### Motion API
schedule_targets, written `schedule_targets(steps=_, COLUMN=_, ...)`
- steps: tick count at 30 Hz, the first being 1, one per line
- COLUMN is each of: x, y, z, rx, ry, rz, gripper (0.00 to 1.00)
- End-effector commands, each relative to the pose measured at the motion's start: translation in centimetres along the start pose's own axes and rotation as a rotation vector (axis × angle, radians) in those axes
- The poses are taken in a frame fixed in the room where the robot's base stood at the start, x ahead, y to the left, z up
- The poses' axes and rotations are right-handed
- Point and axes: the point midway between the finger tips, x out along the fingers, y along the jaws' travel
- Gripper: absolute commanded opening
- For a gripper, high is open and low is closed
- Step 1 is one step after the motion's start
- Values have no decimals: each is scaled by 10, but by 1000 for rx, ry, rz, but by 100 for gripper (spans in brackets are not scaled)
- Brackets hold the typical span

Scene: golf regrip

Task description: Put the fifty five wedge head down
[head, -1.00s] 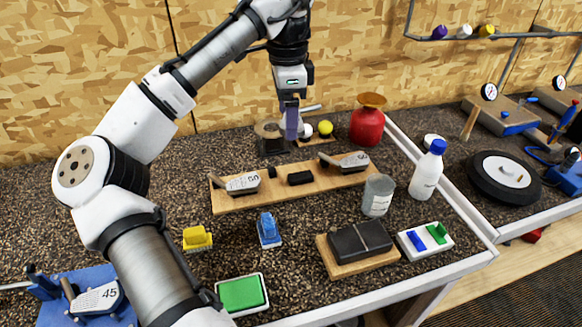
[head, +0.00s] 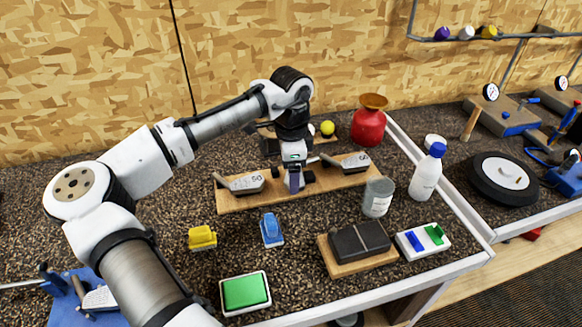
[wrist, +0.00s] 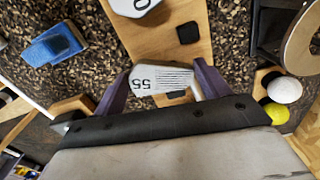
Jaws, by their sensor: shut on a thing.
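My gripper (head: 294,184) has purple fingers and is low over the middle of the long wooden board (head: 225,203), between two other wedge heads. In the wrist view, my gripper (wrist: 160,85) is shut on the fifty five wedge head (wrist: 160,79), a silver head marked 55 with grooves. Its face shows to the wrist camera. In the head view my gripper mostly hides it. A black block (wrist: 188,32) sits on the board beside it, and another dark piece shows partly under it. I cannot tell whether the head touches the board.
One wedge head (head: 243,182) lies on the board's left part, another (head: 350,163) on its right part. A grey can (head: 378,197), a white bottle (head: 428,173) and a red flask (head: 368,127) stand to the right. Blue (head: 271,229) and yellow (head: 202,237) items lie in front.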

Motion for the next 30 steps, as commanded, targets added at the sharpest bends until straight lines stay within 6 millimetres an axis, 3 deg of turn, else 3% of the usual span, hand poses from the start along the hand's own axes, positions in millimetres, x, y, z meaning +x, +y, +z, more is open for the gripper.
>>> schedule_targets(steps=6, x=2, y=0, z=0, rx=0, ry=2, rz=0, gripper=48)
schedule_targets(steps=7, x=2, y=0, z=0, rx=0, ry=1, rz=0, gripper=77)
schedule_targets(steps=12, x=2, y=0, z=0, rx=0, ry=0, rz=0, gripper=97)
schedule_targets(steps=23, x=-3, y=0, z=0, rx=-1, ry=0, rz=0, gripper=97)
schedule_targets(steps=30, x=-46, y=-1, z=0, rx=-1, ry=1, rz=-1, gripper=97)
